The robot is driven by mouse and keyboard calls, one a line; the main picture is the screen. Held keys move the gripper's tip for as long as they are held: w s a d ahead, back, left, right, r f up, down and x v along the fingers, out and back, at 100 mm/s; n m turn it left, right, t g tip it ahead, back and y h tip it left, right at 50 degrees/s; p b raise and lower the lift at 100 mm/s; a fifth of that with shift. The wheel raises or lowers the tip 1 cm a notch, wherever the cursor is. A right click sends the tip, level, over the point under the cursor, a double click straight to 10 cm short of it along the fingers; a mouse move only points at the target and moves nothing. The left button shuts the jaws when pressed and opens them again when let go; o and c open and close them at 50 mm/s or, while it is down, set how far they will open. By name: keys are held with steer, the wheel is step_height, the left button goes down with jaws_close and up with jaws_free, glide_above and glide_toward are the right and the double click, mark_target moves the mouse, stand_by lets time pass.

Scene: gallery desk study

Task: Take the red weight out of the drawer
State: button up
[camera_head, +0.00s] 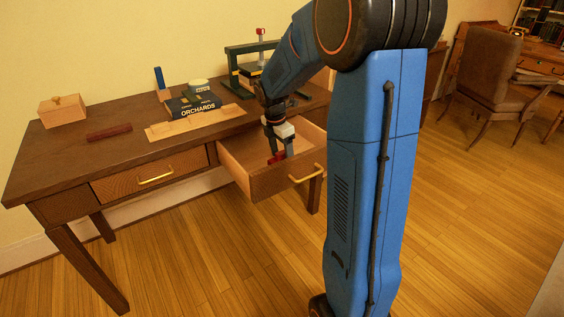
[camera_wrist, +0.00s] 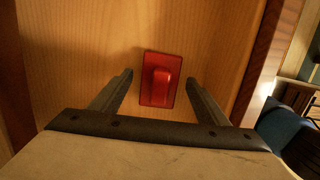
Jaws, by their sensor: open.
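The red weight (camera_wrist: 160,80) is a flat red block with a raised grip on top, lying on the wooden floor of the open drawer. In the head view the red weight (camera_head: 276,157) shows low between my fingers. The drawer (camera_head: 290,178) is pulled out from the right side of the desk and has a brass handle. My gripper (camera_head: 279,150) reaches down into the drawer from above. In the wrist view my gripper (camera_wrist: 158,82) is open, with one finger on each side of the weight and visible gaps between. The fingers do not appear to touch it.
The drawer walls stand close around my gripper. On the desk (camera_head: 60,160) are a wooden box (camera_head: 62,111), a dark red bar (camera_head: 109,132), a wooden board (camera_head: 195,122), a dark book (camera_head: 193,104) and a green stand (camera_head: 233,70). The left drawer (camera_head: 150,175) is shut.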

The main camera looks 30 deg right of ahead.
steer(key=shift+f, duration=0.15)
steer(key=c, duration=1.5)
jaws_close()
